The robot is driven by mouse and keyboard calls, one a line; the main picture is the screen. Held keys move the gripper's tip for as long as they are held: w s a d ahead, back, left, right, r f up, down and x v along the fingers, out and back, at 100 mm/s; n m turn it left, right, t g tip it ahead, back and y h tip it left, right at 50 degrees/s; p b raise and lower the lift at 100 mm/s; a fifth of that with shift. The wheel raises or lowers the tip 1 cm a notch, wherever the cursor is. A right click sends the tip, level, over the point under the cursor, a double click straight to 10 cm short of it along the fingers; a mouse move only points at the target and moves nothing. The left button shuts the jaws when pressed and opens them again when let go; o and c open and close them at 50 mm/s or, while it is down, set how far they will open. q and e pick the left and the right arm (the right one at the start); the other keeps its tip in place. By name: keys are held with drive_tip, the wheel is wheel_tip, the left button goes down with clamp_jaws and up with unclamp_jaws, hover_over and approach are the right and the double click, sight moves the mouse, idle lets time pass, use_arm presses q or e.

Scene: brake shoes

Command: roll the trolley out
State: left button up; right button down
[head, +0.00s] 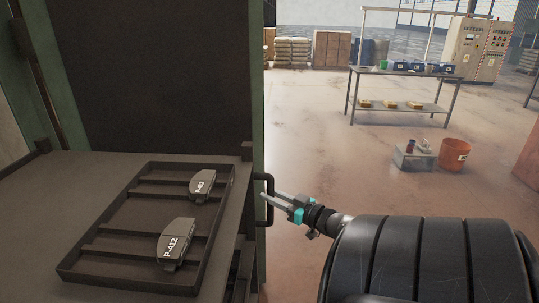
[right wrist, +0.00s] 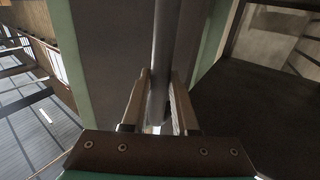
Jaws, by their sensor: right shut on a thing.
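The trolley (head: 70,168) stands at the left of the head view, with a dark flat top, a dark upright panel and green posts. A dark handle (head: 270,190) is fixed to its right side. My right gripper (head: 264,196) is shut on the handle. In the right wrist view the handle bar (right wrist: 161,60) runs between the two fingers (right wrist: 158,90). A dark tray (head: 122,222) lies on the trolley top. Two grey brake shoes lie in it, one near the front (head: 176,243) marked P-412 and one further back (head: 202,185). My left gripper is not in view.
Open floor (head: 330,145) lies to the right of the trolley. A metal bench (head: 405,75) with bins stands at the back, before a control cabinet (head: 475,48). An orange bucket (head: 454,155) and a grey crate (head: 414,158) stand on the floor at the right.

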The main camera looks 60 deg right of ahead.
drive_tip(key=shift+w+d+r, duration=0.15)
drive_tip(key=shift+d+r, duration=0.05)
drive_tip(key=shift+r, duration=0.15)
drive_tip(key=c, duration=1)
unclamp_jaws()
drive_tip(key=shift+f, duration=0.2)
drive_tip(key=shift+f, duration=0.1)
drive_tip(key=s, duration=0.5)
drive_tip(key=s+a+p, duration=0.1)
drive_tip(key=s, duration=0.9)
drive_tip(key=shift+s+a+p, duration=0.15)
drive_tip(key=shift+a+p, duration=0.2)
drive_tip(key=shift+a, duration=0.05)
